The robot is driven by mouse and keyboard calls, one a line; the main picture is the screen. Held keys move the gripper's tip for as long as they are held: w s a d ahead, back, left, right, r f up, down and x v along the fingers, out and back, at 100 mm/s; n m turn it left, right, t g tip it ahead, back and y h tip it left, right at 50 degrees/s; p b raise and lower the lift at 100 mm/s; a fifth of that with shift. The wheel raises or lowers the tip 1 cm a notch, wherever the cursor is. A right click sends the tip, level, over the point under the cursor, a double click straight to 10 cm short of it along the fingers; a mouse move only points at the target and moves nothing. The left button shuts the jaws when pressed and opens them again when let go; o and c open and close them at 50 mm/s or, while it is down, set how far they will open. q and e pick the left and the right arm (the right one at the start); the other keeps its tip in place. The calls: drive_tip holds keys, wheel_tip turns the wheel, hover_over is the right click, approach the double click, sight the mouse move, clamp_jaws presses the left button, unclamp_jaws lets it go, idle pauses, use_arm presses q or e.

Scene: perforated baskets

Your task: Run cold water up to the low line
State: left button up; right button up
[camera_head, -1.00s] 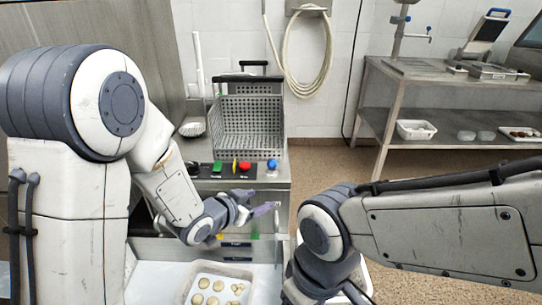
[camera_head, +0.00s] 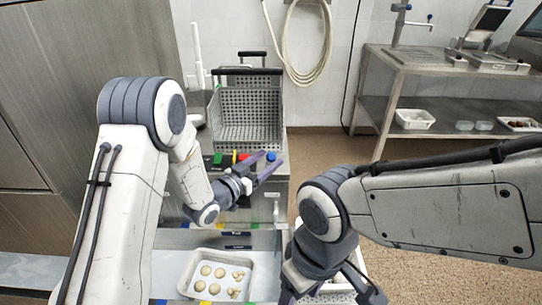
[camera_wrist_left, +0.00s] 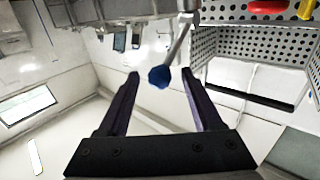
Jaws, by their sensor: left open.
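A blue knob (camera_head: 271,156) sits at the right end of the control row on the fryer-like unit with perforated baskets. In the left wrist view the blue knob (camera_wrist_left: 159,77) is on a metal stem, between and slightly beyond the two fingertips. My left gripper (camera_head: 272,160) is open and empty, its fingers pointing at the blue knob; I cannot tell whether they touch it. My right gripper is at the bottom of the head view, partly cut off, and its jaws are unclear. No water or low line is clearly visible.
A perforated basket (camera_head: 247,110) stands behind. A tray of dough rounds (camera_head: 190,276) lies in front. A steel table (camera_head: 440,62) is at right.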

use_arm(q)
drive_tip(key=shift+x, duration=1.05)
drive_tip(key=shift+c, duration=0.4)
clamp_jaws()
idle(0.3)
